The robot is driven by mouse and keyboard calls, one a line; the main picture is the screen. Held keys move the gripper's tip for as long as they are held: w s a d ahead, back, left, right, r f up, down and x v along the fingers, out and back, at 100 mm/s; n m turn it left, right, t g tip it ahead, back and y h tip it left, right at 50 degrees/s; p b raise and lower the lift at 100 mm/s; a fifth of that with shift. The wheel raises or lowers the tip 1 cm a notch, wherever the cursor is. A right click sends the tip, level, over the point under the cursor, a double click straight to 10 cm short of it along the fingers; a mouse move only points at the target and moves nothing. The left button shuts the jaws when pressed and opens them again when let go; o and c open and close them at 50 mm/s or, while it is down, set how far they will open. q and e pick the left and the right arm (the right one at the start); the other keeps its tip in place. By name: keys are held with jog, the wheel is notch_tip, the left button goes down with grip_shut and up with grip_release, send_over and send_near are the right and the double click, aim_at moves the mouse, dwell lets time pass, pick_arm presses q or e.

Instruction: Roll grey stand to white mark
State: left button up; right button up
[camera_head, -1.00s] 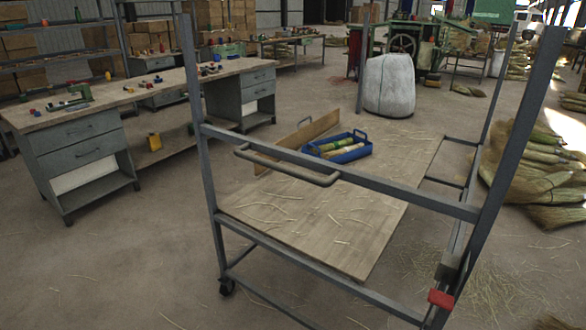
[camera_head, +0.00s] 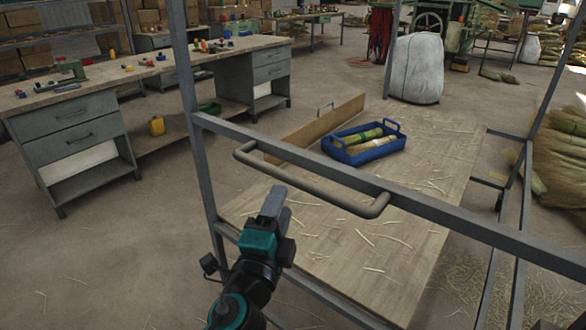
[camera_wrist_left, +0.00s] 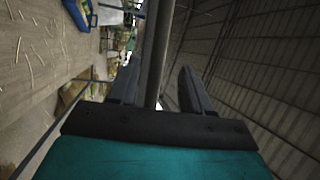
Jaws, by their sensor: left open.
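The grey stand (camera_head: 196,150) is a metal frame with a wooden deck (camera_head: 345,225) and a bent grey push handle (camera_head: 300,180) on its near rail. My left gripper (camera_head: 275,203) is just below and in front of the handle, apparently apart from it. In the left wrist view my left gripper (camera_wrist_left: 160,92) has its fingers spread, with a grey bar (camera_wrist_left: 157,45) showing between them. I cannot tell how far along the fingers the bar lies. No white mark shows on the floor. My right gripper is out of view.
A blue tray (camera_head: 378,152) with wrapped bundles rests on the deck, beside a wooden board (camera_head: 318,131). A workbench (camera_head: 75,118) with drawers stands at the left and a white sack (camera_head: 417,68) behind. Brooms (camera_head: 562,165) lie at the right. The near-left floor is open.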

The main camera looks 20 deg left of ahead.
aim_at(289, 183)
pick_arm(q)
jog(key=w, duration=0.3)
jog(key=w+r+p, duration=0.1)
jog(key=w, duration=0.5)
jog(key=shift+w+a+r, duration=0.25)
jog(key=shift+r, duration=0.05)
grip_shut()
